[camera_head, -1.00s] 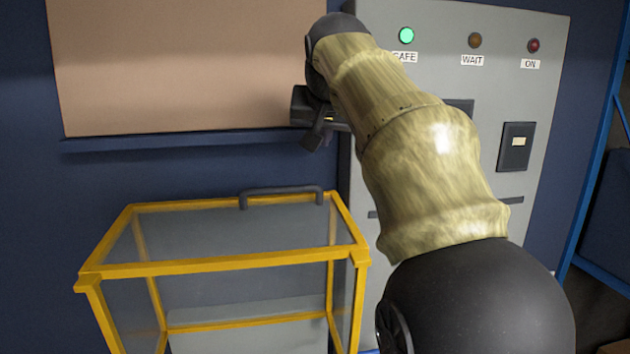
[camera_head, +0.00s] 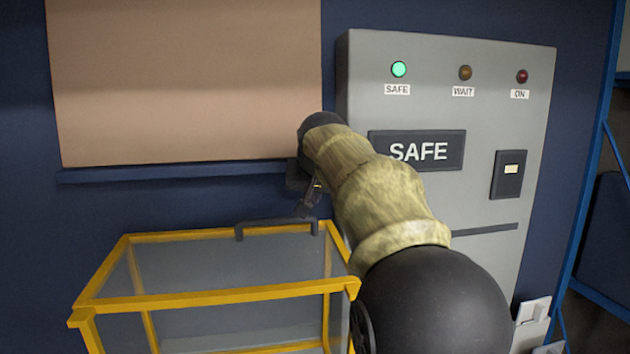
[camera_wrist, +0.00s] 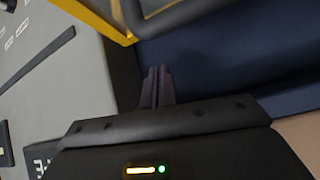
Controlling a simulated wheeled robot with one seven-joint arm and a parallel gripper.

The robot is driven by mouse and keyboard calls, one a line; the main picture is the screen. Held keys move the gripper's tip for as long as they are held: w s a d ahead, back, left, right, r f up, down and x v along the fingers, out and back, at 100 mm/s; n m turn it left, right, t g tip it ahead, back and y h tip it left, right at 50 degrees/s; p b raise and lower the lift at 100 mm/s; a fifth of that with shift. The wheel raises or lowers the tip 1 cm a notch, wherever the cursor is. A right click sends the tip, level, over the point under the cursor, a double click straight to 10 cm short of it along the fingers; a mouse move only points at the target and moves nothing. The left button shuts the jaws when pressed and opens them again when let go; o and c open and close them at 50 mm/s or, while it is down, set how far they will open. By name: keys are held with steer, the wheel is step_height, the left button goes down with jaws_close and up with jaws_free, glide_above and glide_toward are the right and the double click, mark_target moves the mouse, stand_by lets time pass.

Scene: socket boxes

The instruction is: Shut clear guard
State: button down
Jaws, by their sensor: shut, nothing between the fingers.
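The clear guard (camera_head: 225,297) is a see-through box with a yellow frame, at the lower left of the head view. Its dark handle (camera_head: 275,227) sits on the far top edge. My gripper (camera_head: 308,208) is just above and near the handle's right end; contact cannot be told. In the wrist view my gripper (camera_wrist: 158,75) has its two dark fingers together with nothing between them. A yellow frame bar of the guard (camera_wrist: 97,20) shows at the top there, with a dark piece beside it, likely the handle.
A grey cabinet (camera_head: 520,110) stands behind at the right, with a lit green SAFE lamp (camera_head: 399,69) and a SAFE display (camera_head: 417,150). A tan board (camera_head: 185,85) hangs on the blue wall. Blue rack posts (camera_head: 590,180) stand at the far right.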

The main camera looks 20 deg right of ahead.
steer(key=s, duration=0.1)
steer(key=s+a, duration=0.1)
steer(key=shift+s+a+f, duration=0.2)
steer(key=shift+s+f, duration=0.3)
steer(key=shift+f, duration=0.15)
steer(key=shift+a, duration=0.1)
steer(key=shift+f, duration=0.1)
